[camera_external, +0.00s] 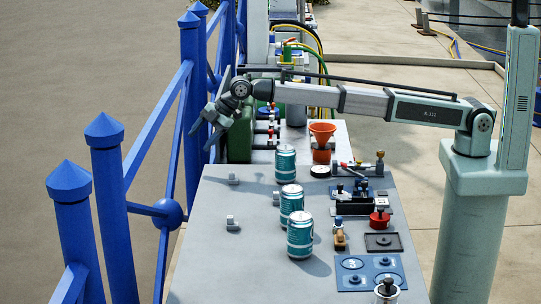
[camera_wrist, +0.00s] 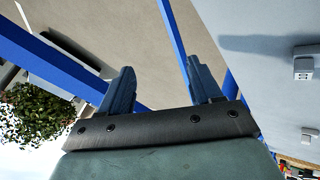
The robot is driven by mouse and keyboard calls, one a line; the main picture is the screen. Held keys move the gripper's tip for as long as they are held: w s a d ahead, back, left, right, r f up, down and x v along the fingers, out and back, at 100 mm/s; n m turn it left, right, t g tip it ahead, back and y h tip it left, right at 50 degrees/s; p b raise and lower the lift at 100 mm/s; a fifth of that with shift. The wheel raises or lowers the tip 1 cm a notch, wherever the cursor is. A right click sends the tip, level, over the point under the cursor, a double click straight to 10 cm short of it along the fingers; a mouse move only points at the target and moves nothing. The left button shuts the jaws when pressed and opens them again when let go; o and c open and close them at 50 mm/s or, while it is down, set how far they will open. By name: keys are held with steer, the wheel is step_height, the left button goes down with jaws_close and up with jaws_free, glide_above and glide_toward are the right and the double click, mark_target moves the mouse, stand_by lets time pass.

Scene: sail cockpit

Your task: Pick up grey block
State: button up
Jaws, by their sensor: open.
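Two small grey blocks lie apart on the left part of the grey table: one farther back (camera_external: 233,179) and one nearer the front (camera_external: 232,223). I cannot tell which one the task means. In the wrist view one grey block (camera_wrist: 303,68) shows near the right edge and another (camera_wrist: 308,135) lies below it. My gripper (camera_external: 204,136) is above and beyond the table's left back edge, near the blue railing. It is open and empty, well away from both blocks. In the wrist view its two dark blue fingers (camera_wrist: 160,72) stand apart with only ground and railing behind them.
Several teal cans (camera_external: 300,234) stand in a row right of the blocks on the table (camera_external: 205,262). A blue railing (camera_external: 188,85) runs along the left. A green container (camera_external: 240,135) and an orange funnel (camera_external: 322,130) stand behind. Small fittings and a blue panel (camera_external: 370,272) fill the right side.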

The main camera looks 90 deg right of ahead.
steer(key=s+a+r+n+g, duration=0.25)
steer(key=s+a+g, duration=0.2)
steer(key=a, duration=0.25)
step_height(320, 180, up, 2)
steer(key=n+g+h, duration=0.1)
steer(key=n+g, duration=0.2)
glide_above(235, 180)
steer(key=shift+m, duration=0.25)
step_height(235, 180, down, 7)
steer(key=shift+w+d+r, duration=0.1)
steer(key=shift+d, duration=0.05)
steer(key=shift+w+d+f, duration=0.1)
steer(key=shift+d+f, duration=0.05)
steer(key=shift+f, duration=1.3)
steer(key=shift+w+d+f, duration=0.1)
steer(key=shift+d+f, duration=0.05)
steer(key=shift+f, duration=1.3)
steer(key=shift+c, duration=0.5)
steer(key=c, duration=1)
